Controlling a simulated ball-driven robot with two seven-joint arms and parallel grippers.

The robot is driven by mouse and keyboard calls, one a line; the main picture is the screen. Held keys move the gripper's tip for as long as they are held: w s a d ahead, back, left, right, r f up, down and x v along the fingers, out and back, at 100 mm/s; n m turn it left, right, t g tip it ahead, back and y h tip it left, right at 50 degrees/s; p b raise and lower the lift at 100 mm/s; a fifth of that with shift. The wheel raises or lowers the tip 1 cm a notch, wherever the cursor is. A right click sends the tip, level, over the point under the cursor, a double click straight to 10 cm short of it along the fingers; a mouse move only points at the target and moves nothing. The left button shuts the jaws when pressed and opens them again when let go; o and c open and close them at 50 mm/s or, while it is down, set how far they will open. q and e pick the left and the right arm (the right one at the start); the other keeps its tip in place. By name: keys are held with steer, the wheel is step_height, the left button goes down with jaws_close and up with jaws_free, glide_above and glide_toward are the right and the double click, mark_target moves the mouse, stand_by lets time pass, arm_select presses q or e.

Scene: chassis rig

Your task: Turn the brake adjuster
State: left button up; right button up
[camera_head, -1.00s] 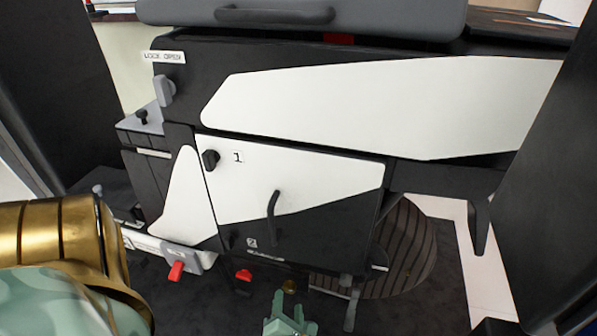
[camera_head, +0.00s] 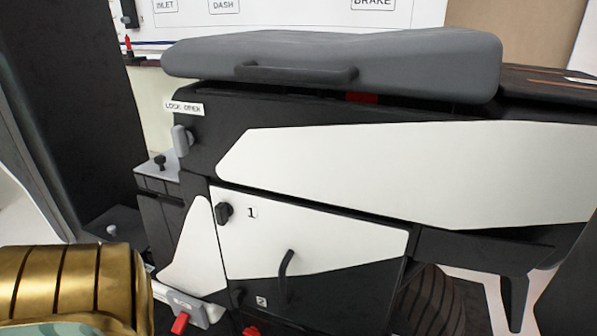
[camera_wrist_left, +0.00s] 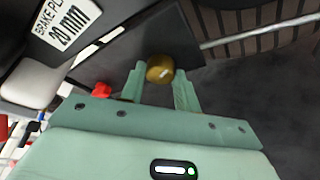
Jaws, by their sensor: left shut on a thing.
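The brass adjuster knob (camera_wrist_left: 160,68) shows in the left wrist view, between the two fingertips of my left gripper (camera_wrist_left: 158,83). The pale green fingers are shut on it, one on each side. A dark panel lies behind the knob. A white label reading "BRAKE PL" and "20 mm" (camera_wrist_left: 62,22) is at the upper left. In the head view the knob and both grippers are out of frame; only part of my gold left arm shows at the lower left. My right gripper is in neither view.
In the head view a white and black chassis door (camera_head: 300,240) carries a black knob and handle, below a grey seat (camera_head: 330,60). A red-tipped lever (camera_head: 181,322) is at the lower left. A red knob (camera_wrist_left: 102,90) sits left of my fingers in the wrist view.

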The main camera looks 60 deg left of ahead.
arm_select(q)
steer(key=m+y, duration=0.1)
steer(key=m, duration=0.2)
steer(key=m+y, duration=0.2)
steer(key=m, duration=0.2)
steer(key=f+m+t+y, duration=0.1)
steer(key=m, duration=0.2)
steer(key=shift+d+y, duration=0.2)
steer(key=shift+y, duration=0.1)
steer(key=shift+m, duration=0.4)
stand_by(0.4)
steer(key=o, duration=1)
steer(key=shift+c, duration=0.2)
